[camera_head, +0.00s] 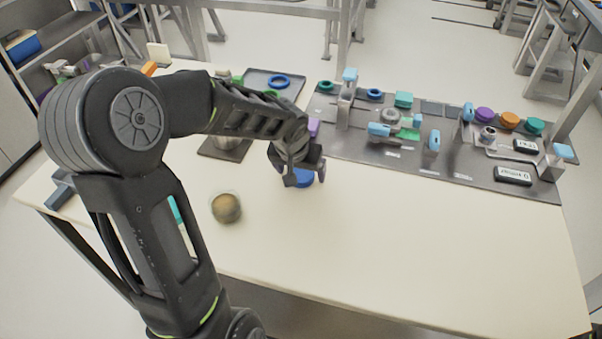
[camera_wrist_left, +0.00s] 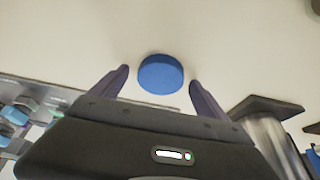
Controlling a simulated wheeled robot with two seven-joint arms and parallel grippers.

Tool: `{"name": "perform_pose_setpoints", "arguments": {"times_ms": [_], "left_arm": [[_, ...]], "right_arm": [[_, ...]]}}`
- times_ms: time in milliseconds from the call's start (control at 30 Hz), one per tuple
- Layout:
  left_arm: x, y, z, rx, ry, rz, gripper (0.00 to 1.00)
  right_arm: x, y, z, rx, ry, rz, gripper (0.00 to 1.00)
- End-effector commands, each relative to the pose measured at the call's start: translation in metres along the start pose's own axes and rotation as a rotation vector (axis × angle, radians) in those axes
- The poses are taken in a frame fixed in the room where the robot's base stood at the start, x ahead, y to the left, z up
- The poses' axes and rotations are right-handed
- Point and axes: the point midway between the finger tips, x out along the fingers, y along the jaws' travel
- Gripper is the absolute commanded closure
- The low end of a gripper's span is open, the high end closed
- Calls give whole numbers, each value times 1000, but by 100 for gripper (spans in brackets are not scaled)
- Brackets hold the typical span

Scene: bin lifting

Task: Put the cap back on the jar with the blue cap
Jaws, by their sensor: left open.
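A round blue cap (camera_head: 303,178) lies on the table below my left gripper (camera_head: 304,172). In the left wrist view the cap (camera_wrist_left: 160,75) sits between the two open fingertips (camera_wrist_left: 158,80), with light gaps on both sides. I cannot tell how high the fingers are above the table. A small glass jar (camera_head: 227,208) with brownish contents stands uncapped on the table, left of and nearer than the cap. My right gripper is not in view.
A dark mat (camera_head: 455,158) with holders, coloured caps and labelled blocks fills the table's back right. A dark tray (camera_head: 262,78) with a blue ring (camera_head: 279,81) lies at the back. My left arm hides part of the table's left. The front right table (camera_head: 430,245) is clear.

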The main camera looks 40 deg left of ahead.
Motion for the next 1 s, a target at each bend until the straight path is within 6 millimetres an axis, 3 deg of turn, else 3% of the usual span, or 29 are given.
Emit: {"name": "perform_pose_setpoints", "arguments": {"times_ms": [133, 867, 1000], "left_arm": [[0, 0, 0, 0, 0, 0, 14], [0, 0, 0, 0, 0, 0, 74], [0, 0, 0, 0, 0, 0, 76]], "right_arm": [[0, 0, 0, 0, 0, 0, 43], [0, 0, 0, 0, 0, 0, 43], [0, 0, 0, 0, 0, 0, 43]]}}
